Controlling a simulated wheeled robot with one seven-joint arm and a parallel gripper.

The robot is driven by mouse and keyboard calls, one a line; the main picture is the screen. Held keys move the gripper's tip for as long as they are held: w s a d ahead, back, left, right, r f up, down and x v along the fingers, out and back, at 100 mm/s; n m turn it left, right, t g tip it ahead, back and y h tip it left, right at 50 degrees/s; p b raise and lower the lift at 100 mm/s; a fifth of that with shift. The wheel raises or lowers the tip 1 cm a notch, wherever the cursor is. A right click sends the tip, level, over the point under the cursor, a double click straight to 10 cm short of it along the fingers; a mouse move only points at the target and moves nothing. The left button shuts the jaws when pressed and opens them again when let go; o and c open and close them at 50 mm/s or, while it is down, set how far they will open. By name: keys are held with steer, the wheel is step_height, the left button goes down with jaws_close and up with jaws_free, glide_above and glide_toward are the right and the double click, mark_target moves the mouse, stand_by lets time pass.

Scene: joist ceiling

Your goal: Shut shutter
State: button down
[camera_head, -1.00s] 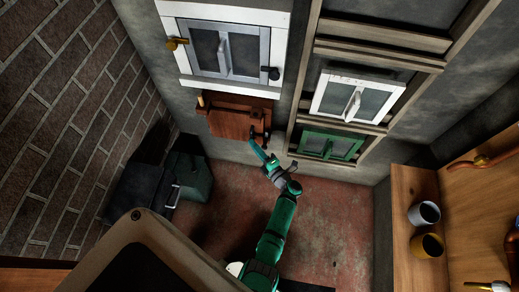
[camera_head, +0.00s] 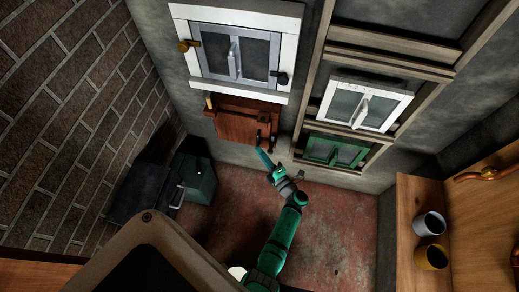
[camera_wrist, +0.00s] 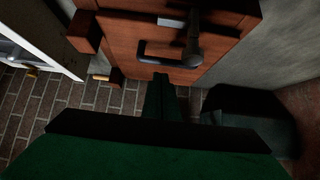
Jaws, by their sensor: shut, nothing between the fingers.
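Several shutters show in the head view. A brown wooden shutter (camera_head: 236,127) sits low on the back wall, its panel standing out from its frame at an angle. A dark handle (camera_wrist: 172,58) is on its face in the wrist view. My gripper (camera_head: 262,155) is shut and empty, just below the lower right of the brown panel. In the wrist view my fingers (camera_wrist: 163,82) point at the panel near the handle; I cannot tell whether they touch it. Above is a grey two-leaf shutter (camera_head: 235,58) in a white frame, its leaves seeming closed.
A white shutter (camera_head: 364,104) and a green shutter (camera_head: 336,150) are in a wooden frame at right. A dark green box (camera_head: 197,180) stands on the floor at left, by a brick wall (camera_head: 50,130). Two mugs (camera_head: 429,224) are on the wooden shelf at right.

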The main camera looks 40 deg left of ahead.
steer(key=w+d, duration=0.6)
steer(key=w, duration=0.1)
steer(key=s+d+m+t+h, duration=0.2)
steer(key=s+d+m+t, duration=0.4)
steer(key=s+d, duration=0.15)
steer(key=s+d+r+m+t+h, duration=0.6)
steer(key=s+d+r+m, duration=0.1)
steer(key=s+d+m, duration=0.4)
steer(key=s+d+r+m+g+h, duration=0.1)
steer(key=s+d+r+m+h, duration=0.3)
steer(key=s+r+m, duration=0.3)
steer(key=s+d+r+m+g+h, duration=0.1)
steer(key=s+d+r+m+h, duration=0.3)
steer(key=s+r+m, duration=0.4)
steer(key=s+r+h, duration=0.1)
steer(key=s+r, duration=0.1)
steer(key=s, duration=0.1)
steer(key=shift+d, duration=0.4)
steer(key=shift+a, duration=0.1)
